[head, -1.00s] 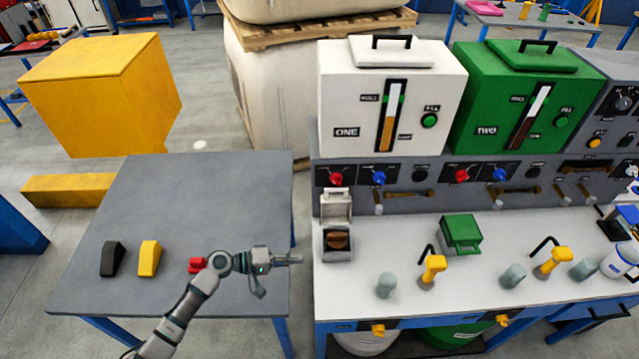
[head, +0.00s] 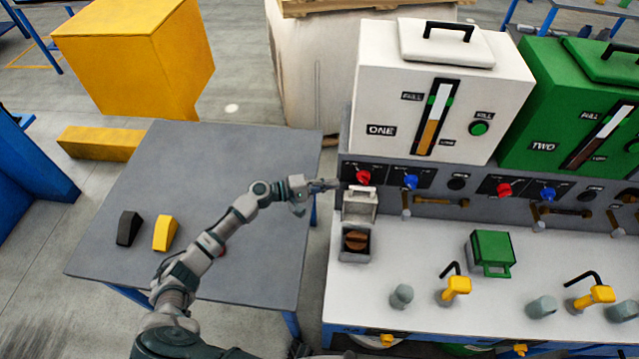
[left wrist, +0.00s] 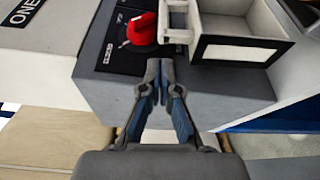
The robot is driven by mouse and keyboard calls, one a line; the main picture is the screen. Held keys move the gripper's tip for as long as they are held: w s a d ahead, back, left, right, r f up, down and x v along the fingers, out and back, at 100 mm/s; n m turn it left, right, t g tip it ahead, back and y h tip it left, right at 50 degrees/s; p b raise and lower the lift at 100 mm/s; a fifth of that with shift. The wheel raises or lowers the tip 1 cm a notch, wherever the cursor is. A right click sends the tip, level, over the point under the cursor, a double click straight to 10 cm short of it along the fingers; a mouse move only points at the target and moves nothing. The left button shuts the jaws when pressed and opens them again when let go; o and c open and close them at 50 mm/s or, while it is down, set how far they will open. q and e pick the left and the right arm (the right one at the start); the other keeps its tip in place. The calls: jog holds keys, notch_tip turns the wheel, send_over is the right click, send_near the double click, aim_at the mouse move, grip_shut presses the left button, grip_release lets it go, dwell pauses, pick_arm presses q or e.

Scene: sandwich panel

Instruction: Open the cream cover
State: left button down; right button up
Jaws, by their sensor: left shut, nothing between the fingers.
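The cream cover (head: 359,206) stands raised at the back of a small grey-cream box (head: 355,243) at the left end of the white bench. A brown piece shows inside the open box. In the left wrist view the cream cover (left wrist: 240,50) is at the upper right, with its handle on the left. My left gripper (head: 325,184) is shut and empty, just left of the cover and apart from it in the head view. In the wrist view its fingertips (left wrist: 160,72) are together, below the red knob (left wrist: 142,29). My right gripper is not in view.
A panel with red and blue knobs (head: 410,181) runs behind the bench. A white tank (head: 440,90) stands above it. A green box (head: 491,252) sits right of the cream one. The grey table (head: 150,195) at left holds a black (head: 128,228) and a yellow block (head: 165,232).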

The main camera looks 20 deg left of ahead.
aim_at(352, 188)
pick_arm(q)
jog(key=x, duration=0.4)
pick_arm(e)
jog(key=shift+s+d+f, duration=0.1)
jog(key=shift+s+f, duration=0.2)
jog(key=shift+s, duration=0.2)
pick_arm(q)
jog(key=shift+f, duration=0.1)
jog(key=s+b, duration=0.1)
jog(key=s+m+b, duration=0.2)
jog(key=shift+d+r+t+h, duration=0.3)
jog(key=shift+d+r, duration=0.05)
jog(key=shift+r, duration=0.15)
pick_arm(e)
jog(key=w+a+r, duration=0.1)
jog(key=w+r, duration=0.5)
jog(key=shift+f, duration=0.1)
